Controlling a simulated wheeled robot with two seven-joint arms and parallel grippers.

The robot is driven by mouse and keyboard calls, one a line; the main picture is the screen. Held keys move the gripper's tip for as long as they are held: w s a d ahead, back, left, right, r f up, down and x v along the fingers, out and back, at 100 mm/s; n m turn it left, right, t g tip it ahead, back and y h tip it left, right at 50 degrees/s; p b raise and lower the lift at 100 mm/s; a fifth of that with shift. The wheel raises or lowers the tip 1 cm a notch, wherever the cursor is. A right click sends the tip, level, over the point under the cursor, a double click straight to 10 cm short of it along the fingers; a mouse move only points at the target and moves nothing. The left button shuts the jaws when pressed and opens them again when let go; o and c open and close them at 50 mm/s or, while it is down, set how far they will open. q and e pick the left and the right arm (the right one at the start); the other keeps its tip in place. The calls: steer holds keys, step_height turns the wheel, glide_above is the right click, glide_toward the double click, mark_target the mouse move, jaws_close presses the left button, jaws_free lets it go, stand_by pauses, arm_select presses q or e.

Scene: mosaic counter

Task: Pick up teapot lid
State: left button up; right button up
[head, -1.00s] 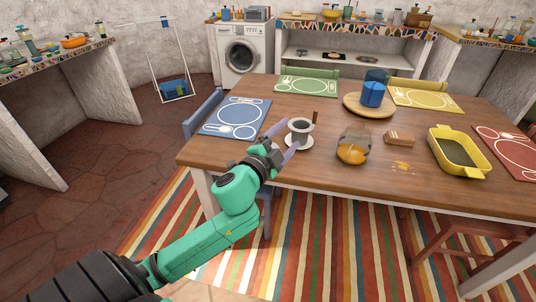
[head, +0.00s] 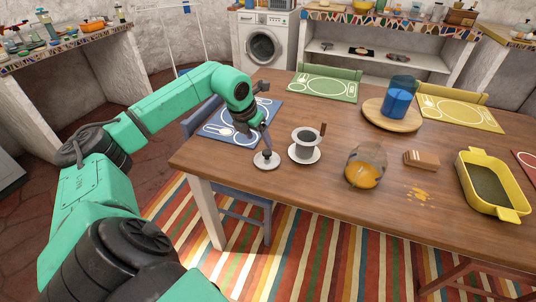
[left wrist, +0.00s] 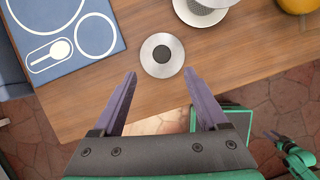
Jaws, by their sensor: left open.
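The teapot lid (head: 266,162) is a small grey metal disc with a dark knob. It lies on the wooden table near its front left edge, left of the grey cup. In the left wrist view the lid (left wrist: 152,66) lies flat, knob up, just beyond the fingertips and roughly centred between them. My left gripper (head: 266,141) is over the table and points down close above the lid. Its purple fingers (left wrist: 160,75) are apart with nothing between them.
The grey cup (head: 305,142) on its white saucer (head: 304,158) stands close right of the lid. A glass vessel with orange contents (head: 362,175) is further right. A blue placemat (head: 242,115) lies behind the lid. The table edge (head: 210,176) is close in front.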

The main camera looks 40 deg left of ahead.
mark_target(267, 151)
arm_select(q)
steer(key=x, duration=0.3)
steer(key=shift+w+f, duration=0.1)
steer(key=shift+w, duration=0.3)
steer(key=p+x, duration=0.1)
steer(key=x, duration=0.3)
steer(key=shift+d+f, duration=0.1)
steer(key=shift+d, duration=0.05)
steer(key=shift+w+f, duration=0.2)
steer(key=shift+f, duration=0.25)
jaws_close()
arm_select(e)
steer(key=shift+w+a+r, duration=0.15)
steer(key=shift+w+r, duration=0.7)
